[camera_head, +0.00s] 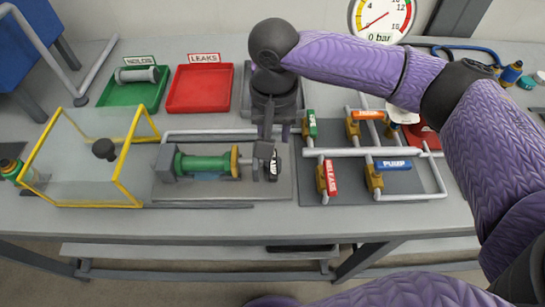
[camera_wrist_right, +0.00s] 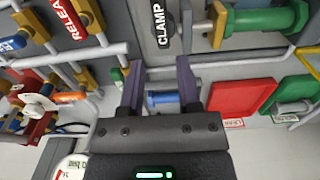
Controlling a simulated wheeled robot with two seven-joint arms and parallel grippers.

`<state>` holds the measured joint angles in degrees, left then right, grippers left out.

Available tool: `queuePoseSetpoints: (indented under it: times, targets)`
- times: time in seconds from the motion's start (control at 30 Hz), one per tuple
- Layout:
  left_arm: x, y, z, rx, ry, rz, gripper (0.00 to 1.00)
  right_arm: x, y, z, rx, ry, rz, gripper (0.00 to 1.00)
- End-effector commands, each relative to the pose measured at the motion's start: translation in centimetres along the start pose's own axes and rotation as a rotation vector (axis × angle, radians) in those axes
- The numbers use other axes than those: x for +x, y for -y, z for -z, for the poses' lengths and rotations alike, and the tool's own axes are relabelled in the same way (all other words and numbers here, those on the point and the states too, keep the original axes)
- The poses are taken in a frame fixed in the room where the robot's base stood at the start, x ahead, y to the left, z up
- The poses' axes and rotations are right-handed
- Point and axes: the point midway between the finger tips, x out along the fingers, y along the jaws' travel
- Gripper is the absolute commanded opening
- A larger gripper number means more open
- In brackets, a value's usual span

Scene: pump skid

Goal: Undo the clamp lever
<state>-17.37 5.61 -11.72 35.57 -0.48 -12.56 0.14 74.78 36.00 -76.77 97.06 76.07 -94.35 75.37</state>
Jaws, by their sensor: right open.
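The clamp lever (camera_head: 273,165) has a black handle marked CLAMP and stands at the right end of the clamp fixture (camera_head: 225,188). A green cylinder (camera_head: 205,164) with a yellow flange lies in the fixture. In the right wrist view the lever (camera_wrist_right: 161,24) is at the top, beyond the fingertips, and the green cylinder (camera_wrist_right: 262,21) is at top right. My right gripper (camera_head: 265,130) points down just behind the lever, apart from it. Its two fingers are spread and empty in the right wrist view (camera_wrist_right: 160,80). My left gripper is not in view.
A valve panel (camera_head: 330,193) with green, orange, red and blue handles is right of the lever. A yellow-framed clear guard (camera_head: 85,204) stands at left. Green (camera_head: 118,97) and red LEAKS (camera_head: 198,90) trays lie behind. A gauge (camera_head: 381,18) reads 0 bar.

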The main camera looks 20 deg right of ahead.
Motion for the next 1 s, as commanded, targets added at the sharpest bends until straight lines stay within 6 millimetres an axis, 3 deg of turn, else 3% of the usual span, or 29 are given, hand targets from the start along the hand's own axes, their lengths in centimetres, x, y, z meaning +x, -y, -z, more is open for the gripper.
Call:
queuePoseSetpoints:
  times: [0.1, 0.3, 0.67, 0.87, 1.0]
  targets:
    - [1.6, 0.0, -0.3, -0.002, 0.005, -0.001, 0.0, 3.6, 0.0, -0.1, -0.003, 0.003, -0.002, 0.43]
    - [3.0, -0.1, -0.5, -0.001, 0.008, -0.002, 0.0, 7.5, 0.1, -0.1, -0.006, 0.001, 0.0, 0.43]
    - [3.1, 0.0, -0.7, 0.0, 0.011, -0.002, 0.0, 8.3, 0.1, -0.1, -0.008, -0.001, 0.002, 0.43]
    - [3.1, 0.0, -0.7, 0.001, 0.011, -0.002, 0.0, 8.3, 0.1, -0.1, -0.008, -0.001, 0.002, 0.02]
    - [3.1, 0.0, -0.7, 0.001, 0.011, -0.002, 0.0, 8.3, 0.1, -0.1, -0.008, -0.002, 0.002, 0.0]
